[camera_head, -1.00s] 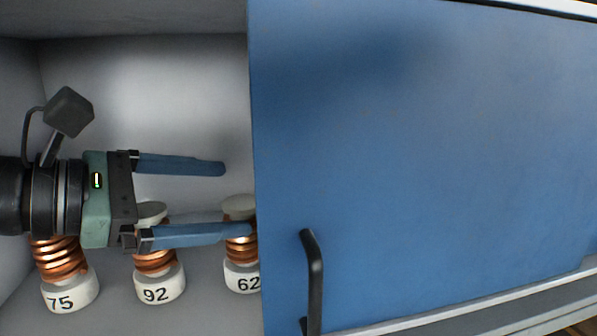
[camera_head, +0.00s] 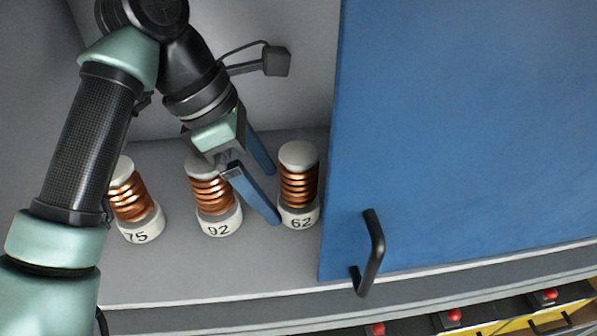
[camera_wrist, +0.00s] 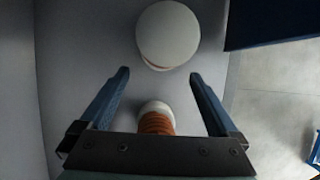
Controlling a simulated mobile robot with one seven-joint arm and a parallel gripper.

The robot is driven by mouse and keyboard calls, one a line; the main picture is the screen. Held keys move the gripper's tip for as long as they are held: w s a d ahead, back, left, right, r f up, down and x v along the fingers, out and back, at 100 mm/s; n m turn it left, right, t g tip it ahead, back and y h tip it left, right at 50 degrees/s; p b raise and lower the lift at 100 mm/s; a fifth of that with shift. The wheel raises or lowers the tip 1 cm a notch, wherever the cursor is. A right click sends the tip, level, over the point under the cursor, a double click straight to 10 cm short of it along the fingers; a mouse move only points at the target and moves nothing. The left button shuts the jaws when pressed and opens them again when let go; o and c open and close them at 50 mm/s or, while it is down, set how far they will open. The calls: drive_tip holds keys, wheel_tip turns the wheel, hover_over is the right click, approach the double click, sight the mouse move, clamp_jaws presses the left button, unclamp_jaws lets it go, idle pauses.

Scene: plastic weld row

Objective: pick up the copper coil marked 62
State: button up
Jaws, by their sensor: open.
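The copper coil marked 62 (camera_head: 299,187) stands upright in the cabinet, with white end caps and copper windings, close to the blue door's edge. My gripper (camera_head: 273,197) is open and tilted down to the right, its blue fingertips just left of this coil. In the wrist view my gripper (camera_wrist: 160,73) has nothing gripped. A round white cap (camera_wrist: 168,34) lies beyond the fingertips there, apparently the top of coil 62. A second coil (camera_wrist: 155,122) shows between the fingers, partly hidden by the palm; its number is not visible.
Coil 92 (camera_head: 213,197) stands beside and partly behind my gripper. Coil 75 (camera_head: 132,203) is further left, partly behind my arm. The blue door (camera_head: 450,130) with a black handle (camera_head: 374,252) covers the right side. Shelf floor in front of the coils is clear.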

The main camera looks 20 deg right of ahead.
sight(317, 195)
drive_tip(key=d+p, duration=0.1)
drive_tip(key=s+d+p, duration=0.1)
drive_tip(key=d, duration=0.1)
drive_tip(key=d+p, duration=0.1)
drive_tip(key=d, duration=0.1)
drive_tip(key=shift+s+d+r, duration=0.1)
drive_tip(key=shift+s, duration=0.2)
drive_tip(key=shift+d+f+p, duration=0.1)
drive_tip(key=shift+f+p, duration=0.35)
drive_tip(key=shift+f, duration=0.2)
clamp_jaws()
